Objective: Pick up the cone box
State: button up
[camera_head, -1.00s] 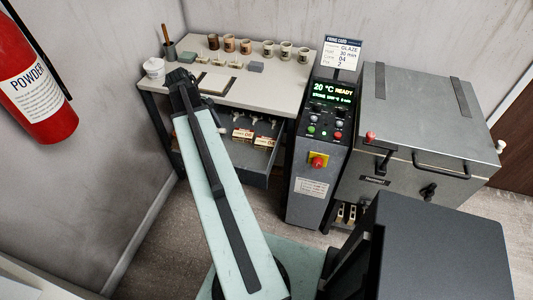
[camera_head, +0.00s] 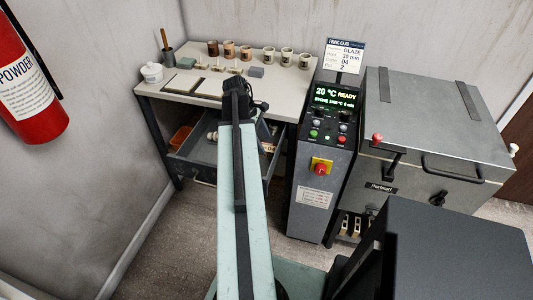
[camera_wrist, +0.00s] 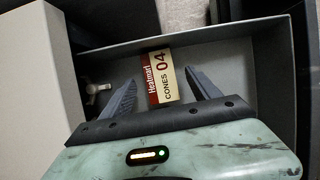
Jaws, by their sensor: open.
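In the wrist view a cone box (camera_wrist: 160,77), cream and dark red and marked "Heatmart CONES 04", lies in the grey drawer (camera_wrist: 220,56). My gripper (camera_wrist: 168,88) is open, with one finger on each side of the box and a gap to each. I cannot tell how far above the box the fingertips are.
The table (camera_head: 188,97) above the drawer holds cups, a white jar (camera_head: 152,73) and tiles. The control column (camera_head: 318,170) and kiln (camera_head: 430,120) stand close on the right. A small pale object (camera_wrist: 97,89) lies left of the box in the drawer.

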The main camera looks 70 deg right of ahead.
aim_at(266, 147)
jog(key=b+x, duration=0.2)
jog(key=x, duration=0.2)
jog(key=shift+w+f+b, duration=0.1)
jog(key=shift+b, duration=0.25)
jog(key=shift+r, duration=0.2)
jog(key=c, duration=1.5)
notch_tip(266, 147, up, 10)
jog(key=p, duration=1)
jog(key=shift+r+p, duration=0.15)
jog(key=shift+p, duration=0.2)
jog(key=shift+c, duration=0.2)
